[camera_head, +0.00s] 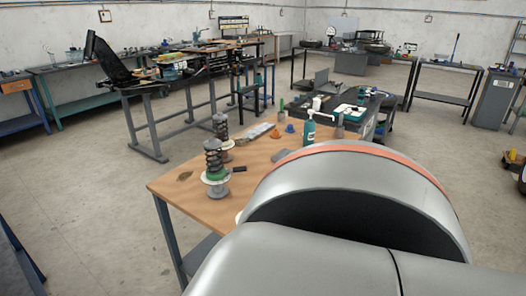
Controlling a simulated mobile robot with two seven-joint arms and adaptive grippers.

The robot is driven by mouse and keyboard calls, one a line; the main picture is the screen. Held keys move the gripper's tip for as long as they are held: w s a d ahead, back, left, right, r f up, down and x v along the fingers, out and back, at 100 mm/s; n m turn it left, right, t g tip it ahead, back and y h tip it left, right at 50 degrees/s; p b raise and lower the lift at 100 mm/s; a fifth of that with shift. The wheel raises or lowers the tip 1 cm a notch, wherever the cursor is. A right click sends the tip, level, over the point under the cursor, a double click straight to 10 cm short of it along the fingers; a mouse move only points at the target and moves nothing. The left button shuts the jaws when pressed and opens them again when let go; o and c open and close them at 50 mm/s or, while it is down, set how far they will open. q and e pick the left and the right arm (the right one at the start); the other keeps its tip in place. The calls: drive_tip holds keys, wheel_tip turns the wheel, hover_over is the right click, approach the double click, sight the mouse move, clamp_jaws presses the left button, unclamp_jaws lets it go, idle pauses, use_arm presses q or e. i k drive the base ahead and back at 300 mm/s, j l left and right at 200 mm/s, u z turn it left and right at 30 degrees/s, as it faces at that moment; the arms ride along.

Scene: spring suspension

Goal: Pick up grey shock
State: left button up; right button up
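Two coil-spring shocks stand upright near the left side of the wooden table. The nearer shock (215,172) has a dark coil, a green ring and a pale round base plate. The farther shock (221,132) stands just behind it and looks grey and dark, with a pale base; the nearer one partly overlaps it. Neither of my grippers is in view, so their state does not show. A large grey link of my own arm fills the lower right and hides the near right part of the table.
The wooden table (178,189) also holds a small dark piece (239,169), an orange cone-like piece (275,132), a blue piece (290,128) and a teal pump bottle (310,130). A dark workbench (165,84) stands behind left. Floor left of the table is clear.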

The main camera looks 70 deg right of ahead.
sight(218, 191)
drive_tip(key=z, duration=0.4)
drive_tip(key=i+j+z, duration=0.1)
drive_tip(key=z, duration=0.25)
drive_tip(key=i+z, duration=0.1)
drive_tip(key=z, duration=0.3)
drive_tip(key=j+z, duration=0.15)
drive_tip(key=z, duration=0.25)
drive_tip(key=i+j+z, duration=0.1)
drive_tip(key=z, duration=0.35)
drive_tip(key=i+j+z, duration=0.15)
drive_tip(key=z, duration=0.3)
drive_tip(key=j+z, duration=0.25)
drive_tip(key=z, duration=0.2)
drive_tip(key=i, duration=0.05)
